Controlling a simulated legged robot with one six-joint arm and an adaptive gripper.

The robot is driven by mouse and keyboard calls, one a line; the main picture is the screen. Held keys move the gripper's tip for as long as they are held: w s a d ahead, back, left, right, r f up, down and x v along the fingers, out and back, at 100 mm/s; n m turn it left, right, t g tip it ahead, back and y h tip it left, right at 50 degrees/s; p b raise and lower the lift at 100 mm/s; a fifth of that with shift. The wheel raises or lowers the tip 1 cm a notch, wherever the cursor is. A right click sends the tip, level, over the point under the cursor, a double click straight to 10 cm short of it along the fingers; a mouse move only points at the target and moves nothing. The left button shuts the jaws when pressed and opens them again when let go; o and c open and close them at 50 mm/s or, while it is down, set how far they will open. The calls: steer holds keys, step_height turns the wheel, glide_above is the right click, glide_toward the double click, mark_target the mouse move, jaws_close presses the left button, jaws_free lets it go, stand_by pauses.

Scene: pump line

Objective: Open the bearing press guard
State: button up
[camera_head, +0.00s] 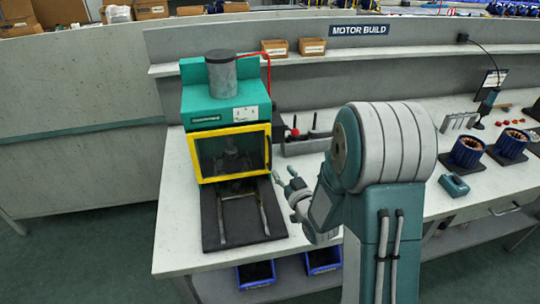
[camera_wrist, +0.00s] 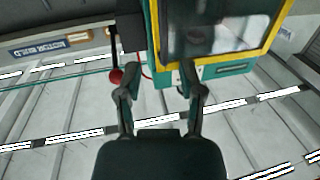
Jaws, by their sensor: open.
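The bearing press (camera_head: 215,90) is a teal machine with a grey cylinder on top, standing on the bench. Its guard (camera_head: 231,181) is a yellow-framed clear panel across the front, and it looks closed. The guard's yellow frame also shows at the top of the wrist view (camera_wrist: 226,58). My gripper (camera_head: 284,177) is open and empty, just right of the guard's lower right corner. In the wrist view my open gripper (camera_wrist: 160,82) has its two fingers apart, with the press beyond them. I cannot tell whether a finger touches the frame.
A dark base plate with rails (camera_head: 243,220) extends in front of the press. A grey tool rack (camera_head: 305,145) stands right of it. Motor stators (camera_head: 467,151) and a teal tool (camera_head: 454,185) lie farther right.

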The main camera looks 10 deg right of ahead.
mark_target(271, 157)
steer(key=w, duration=0.2)
steer(key=w+a, duration=0.1)
steer(key=w, duration=0.1)
steer(key=w+a, duration=0.1)
steer(key=w, duration=0.2)
steer(key=shift+w+a, duration=0.1)
steer(key=shift+w, duration=0.55)
steer(key=shift+c, duration=0.3)
jaws_close()
